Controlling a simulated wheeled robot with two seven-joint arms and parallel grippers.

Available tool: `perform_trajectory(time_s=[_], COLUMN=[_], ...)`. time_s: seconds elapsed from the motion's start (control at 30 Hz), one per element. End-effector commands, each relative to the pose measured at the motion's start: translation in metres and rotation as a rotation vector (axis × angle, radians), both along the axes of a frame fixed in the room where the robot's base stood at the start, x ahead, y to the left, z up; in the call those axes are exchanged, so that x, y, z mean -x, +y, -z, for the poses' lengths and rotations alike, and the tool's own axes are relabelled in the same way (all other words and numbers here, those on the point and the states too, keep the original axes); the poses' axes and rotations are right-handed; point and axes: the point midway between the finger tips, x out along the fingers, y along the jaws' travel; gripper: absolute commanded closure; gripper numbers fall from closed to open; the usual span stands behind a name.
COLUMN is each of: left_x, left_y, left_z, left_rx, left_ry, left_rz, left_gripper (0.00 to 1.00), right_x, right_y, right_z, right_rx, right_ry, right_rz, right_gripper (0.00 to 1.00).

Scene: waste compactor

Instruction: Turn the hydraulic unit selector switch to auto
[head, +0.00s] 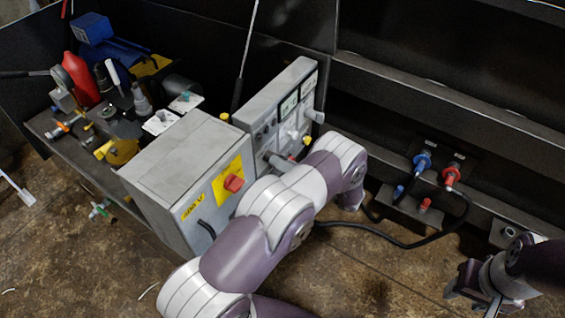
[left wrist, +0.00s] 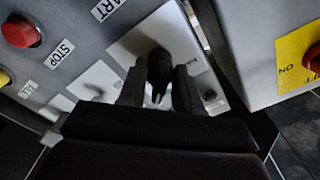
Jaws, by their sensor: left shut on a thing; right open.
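In the left wrist view, the selector switch (left wrist: 160,62) is a dark knob on a white plate on the grey control panel (left wrist: 75,25). My left gripper (left wrist: 159,82) has its two fingers on either side of the knob and is shut on it. The plate's markings are mostly hidden, so I cannot read which position the knob points to. In the head view, the control panel (head: 262,108) stands behind my left arm, which hides the switch and the left fingers. My right gripper (head: 477,292) is open and empty at the lower right, above the floor.
A grey cabinet (head: 165,165) with a red rotary switch (head: 233,183) on a yellow plate stands beside the panel. A red button (left wrist: 20,32) sits near the STOP label. Hose couplings (head: 422,162) and a black hose (head: 405,243) lie right. Bottles and tools crowd the left shelf.

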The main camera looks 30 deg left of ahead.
Motion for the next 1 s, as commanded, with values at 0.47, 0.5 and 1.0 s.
perform_trajectory(time_s=[0.47,0.5,1.0], left_x=[0.0,0.0,0.001], left_y=[0.0,0.0,-0.02], left_z=[0.0,0.0,0.0], left_rx=[-0.002,-0.002,-0.002], left_ry=[0.029,0.029,0.026], left_rz=[0.001,0.001,0.004], left_gripper=[0.97,0.97,0.61], right_x=[0.0,0.0,0.0], right_y=[0.0,0.0,0.0], right_z=[0.0,0.0,0.0], right_rx=[0.0,0.0,0.0], right_ry=[0.0,0.0,0.0], right_rz=[0.0,0.0,0.0], right_gripper=[0.53,0.53,0.53])
